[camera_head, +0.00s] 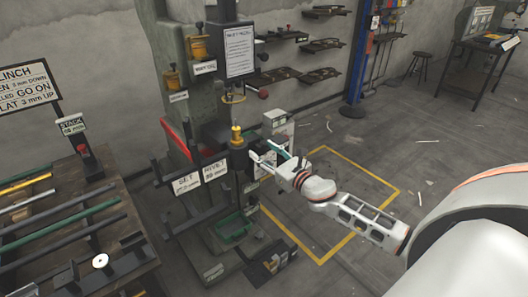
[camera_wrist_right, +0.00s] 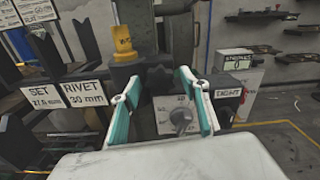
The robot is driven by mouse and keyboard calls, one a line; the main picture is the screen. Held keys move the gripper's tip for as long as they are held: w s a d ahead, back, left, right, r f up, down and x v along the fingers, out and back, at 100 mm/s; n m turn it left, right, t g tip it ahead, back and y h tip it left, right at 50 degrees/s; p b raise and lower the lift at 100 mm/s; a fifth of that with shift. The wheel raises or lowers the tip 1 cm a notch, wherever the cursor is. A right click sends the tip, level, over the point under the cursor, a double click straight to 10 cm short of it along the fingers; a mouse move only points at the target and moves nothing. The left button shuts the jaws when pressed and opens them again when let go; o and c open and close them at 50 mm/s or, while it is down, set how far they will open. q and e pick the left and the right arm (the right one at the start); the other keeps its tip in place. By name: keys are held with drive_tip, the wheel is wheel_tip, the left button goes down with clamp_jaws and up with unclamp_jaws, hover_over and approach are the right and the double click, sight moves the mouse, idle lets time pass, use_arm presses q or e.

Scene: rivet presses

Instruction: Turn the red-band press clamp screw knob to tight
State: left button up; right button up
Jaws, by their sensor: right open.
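The press with the red band (camera_head: 174,138) stands at the centre of the head view. My right gripper (camera_head: 265,153) is at its right side, beside the yellow-topped post (camera_head: 236,133). In the right wrist view its two teal-lined fingers (camera_wrist_right: 158,78) are spread apart with nothing held. A small grey knob (camera_wrist_right: 181,118) on a white dial plate (camera_wrist_right: 164,124) shows between the fingers, nearer the right finger; contact cannot be told. A "TIGHT" label (camera_wrist_right: 228,92) is right of it. In the head view the gripper hides the knob. My left gripper is not in view.
A workbench (camera_head: 128,200) with bars and a stand is at the left. SET and RIVET signs (camera_head: 201,175) stick out at the press front. A green tray (camera_head: 234,228) sits low on the press.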

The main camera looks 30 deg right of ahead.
drive_tip(key=shift+w, duration=0.15)
drive_tip(key=c, duration=1.1)
